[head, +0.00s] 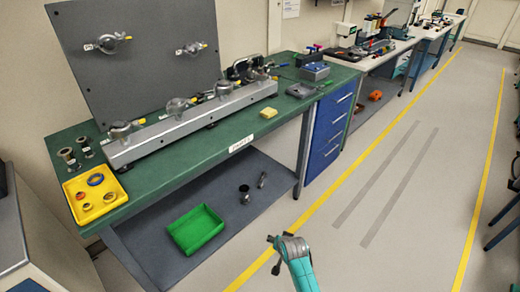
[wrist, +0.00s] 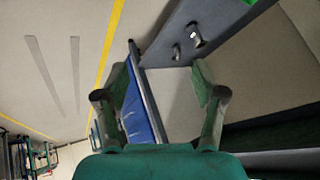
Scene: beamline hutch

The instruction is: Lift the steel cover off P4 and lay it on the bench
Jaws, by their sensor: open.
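A grey metal rail (head: 190,125) stands on the green-topped bench (head: 200,143) in the head view. Several round steel fittings sit along it, among them one at the left end (head: 122,129), one in the middle (head: 178,106) and one further right (head: 222,89). Yellow tags show beside some. I cannot read which is P4 or tell which fitting is its steel cover. My gripper (wrist: 158,80) is open and empty in the wrist view, its fingers spread over the aisle side of the bench, away from the rail.
An upright grey panel (head: 140,75) with two fittings stands behind the rail. A yellow tray (head: 85,218) holds rings at the bench's left end. A yellow block (head: 268,112) lies in front. A green bin (head: 196,230) is on the lower shelf. Bare bench top shows along the front.

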